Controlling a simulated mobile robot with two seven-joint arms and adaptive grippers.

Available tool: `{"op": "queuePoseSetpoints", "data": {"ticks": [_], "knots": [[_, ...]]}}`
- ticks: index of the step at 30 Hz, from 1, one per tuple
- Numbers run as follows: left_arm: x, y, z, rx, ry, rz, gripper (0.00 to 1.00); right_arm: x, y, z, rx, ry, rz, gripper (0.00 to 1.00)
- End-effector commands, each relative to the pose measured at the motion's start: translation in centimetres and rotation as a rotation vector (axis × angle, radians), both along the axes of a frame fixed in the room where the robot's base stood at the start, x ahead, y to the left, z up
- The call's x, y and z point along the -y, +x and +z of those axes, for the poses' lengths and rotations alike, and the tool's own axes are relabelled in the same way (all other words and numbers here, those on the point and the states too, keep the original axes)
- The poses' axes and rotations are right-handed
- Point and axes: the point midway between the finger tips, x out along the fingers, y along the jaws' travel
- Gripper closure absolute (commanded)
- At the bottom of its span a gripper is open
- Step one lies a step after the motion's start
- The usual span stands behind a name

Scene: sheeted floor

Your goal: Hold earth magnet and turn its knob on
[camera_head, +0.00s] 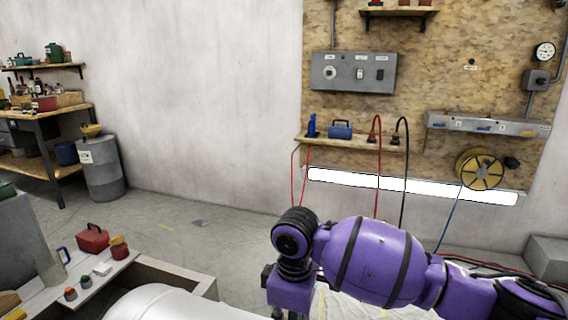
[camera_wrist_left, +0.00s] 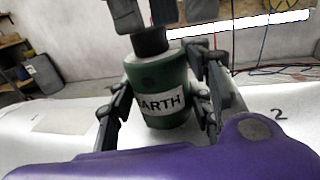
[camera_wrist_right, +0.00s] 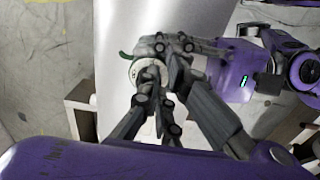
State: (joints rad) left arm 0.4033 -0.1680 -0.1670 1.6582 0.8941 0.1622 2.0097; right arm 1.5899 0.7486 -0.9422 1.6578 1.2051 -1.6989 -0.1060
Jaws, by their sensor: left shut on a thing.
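The earth magnet (camera_wrist_left: 162,82) is a dark green cylinder with a white label reading "ARTH" in the visible part and a black knob (camera_wrist_left: 150,41) on top. In the left wrist view it stands nearly upright between the fingers of my left gripper (camera_wrist_left: 160,108), which is shut on its sides. Dark fingers of my right gripper (camera_wrist_left: 147,14) reach in from above, close over the knob. In the right wrist view my right gripper (camera_wrist_right: 163,92) crowds over the magnet and hides most of it; whether its fingers touch the knob is unclear. The magnet is not visible in the head view.
A white surface (camera_wrist_left: 75,118) marked "2" lies under the magnet. A workbench (camera_head: 60,125) and grey drum (camera_head: 101,170) stand at the left. Wall panels and hanging cables are at the back. The floor between is mostly clear.

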Motion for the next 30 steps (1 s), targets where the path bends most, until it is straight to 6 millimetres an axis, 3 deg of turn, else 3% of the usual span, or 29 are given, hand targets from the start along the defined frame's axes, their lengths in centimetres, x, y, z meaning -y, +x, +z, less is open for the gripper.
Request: {"op": "queuePoseSetpoints", "data": {"ticks": [1,5,19,30], "knots": [[0.4,0.1,0.0,-0.001,-0.007,-0.006,0.91,0.4,-1.0,-1.1,-0.028,-0.012,0.005,1.00],[0.3,0.1,0.1,0.000,-0.008,-0.005,0.91,0.6,-1.2,-1.0,-0.027,-0.014,0.003,1.00],[0.0,0.0,-0.1,-0.001,-0.004,-0.001,0.91,0.7,-0.7,4.6,-0.014,-0.011,-0.001,1.00],[-0.1,0.0,-0.2,-0.003,-0.001,0.002,0.91,0.7,-0.6,5.5,-0.012,-0.011,-0.002,1.00]]}}
